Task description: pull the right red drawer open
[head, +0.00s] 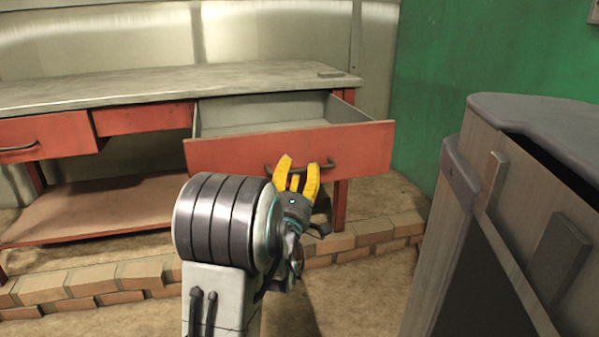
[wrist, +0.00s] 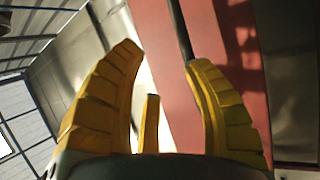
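The right red drawer (head: 230,154) is pulled well out of the workbench, its grey inside showing. Its dark handle (head: 329,168) is on the front face, partly hidden behind my fingers. My gripper (head: 298,168) is in front of the drawer face at the handle, its yellow fingers apart. In the wrist view the fingers (wrist: 165,65) stand open before the red drawer front (wrist: 165,40). The handle (wrist: 179,30) runs down to the tip of the right finger there. I cannot tell whether they touch.
The workbench (head: 150,85) has other red drawers, shut, on the left (head: 50,137) and middle (head: 145,118). A low brick edging (head: 120,278) runs along the floor before it. A grey cabinet (head: 500,190) stands close on the right.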

